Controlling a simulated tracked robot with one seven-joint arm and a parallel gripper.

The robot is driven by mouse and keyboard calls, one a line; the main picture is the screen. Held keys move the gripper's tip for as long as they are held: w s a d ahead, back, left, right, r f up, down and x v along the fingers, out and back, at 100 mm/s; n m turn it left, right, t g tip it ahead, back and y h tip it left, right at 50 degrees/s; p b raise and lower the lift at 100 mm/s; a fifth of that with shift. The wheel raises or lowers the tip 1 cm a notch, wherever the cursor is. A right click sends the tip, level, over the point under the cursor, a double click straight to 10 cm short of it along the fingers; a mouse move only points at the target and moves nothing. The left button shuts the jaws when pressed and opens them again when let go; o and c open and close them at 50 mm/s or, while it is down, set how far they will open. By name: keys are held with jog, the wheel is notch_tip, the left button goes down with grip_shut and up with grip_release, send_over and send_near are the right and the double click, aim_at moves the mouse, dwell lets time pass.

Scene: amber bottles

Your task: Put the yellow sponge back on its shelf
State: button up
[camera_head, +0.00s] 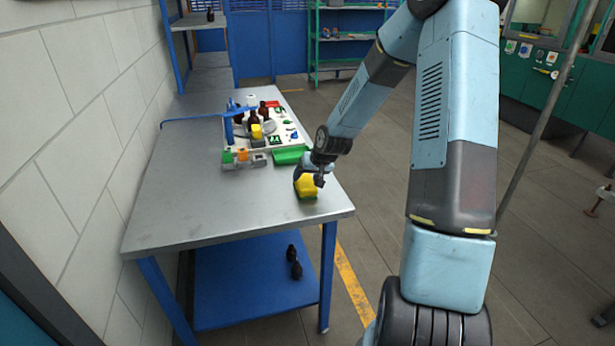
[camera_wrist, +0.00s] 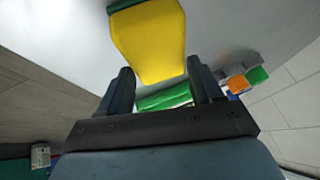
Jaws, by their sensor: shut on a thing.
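The yellow sponge (camera_head: 306,189) is at the front right of the grey workbench (camera_head: 190,200), near its right edge. In the wrist view the sponge (camera_wrist: 150,42) shows a broad yellow face and a dark green far edge. My gripper (camera_head: 309,178) is shut on the sponge from above. In the wrist view the sponge sits between the two fingers of my gripper (camera_wrist: 160,75). I cannot tell whether the sponge touches the bench top. Shelves in view are the blue lower shelf (camera_head: 235,285) under the bench, a wall-side shelf (camera_head: 197,21) and a green rack (camera_head: 345,40).
Behind the sponge are a green block (camera_head: 290,156), small orange and grey blocks (camera_head: 243,156), and a white board (camera_head: 294,138) with brown bottles (camera_head: 264,112). Two dark bottles (camera_head: 296,270) are on the lower shelf. The bench's front left is clear.

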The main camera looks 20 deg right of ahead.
jog(key=o, duration=1.2)
jog(key=shift+f, duration=0.1)
jog(key=shift+c, duration=0.2)
jog(key=shift+v, duration=6)
jog(key=s+a+r+h, duration=0.1)
jog(key=s+r, duration=0.9)
jog(key=s, duration=0.5)
jog(key=s+a+r+h, duration=0.1)
jog(key=s+r, duration=1)
jog(key=s, duration=0.5)
jog(key=shift+s+a+n+h, duration=0.25)
jog(key=shift+a+n+h, duration=0.05)
jog(key=shift+a+n, duration=0.1)
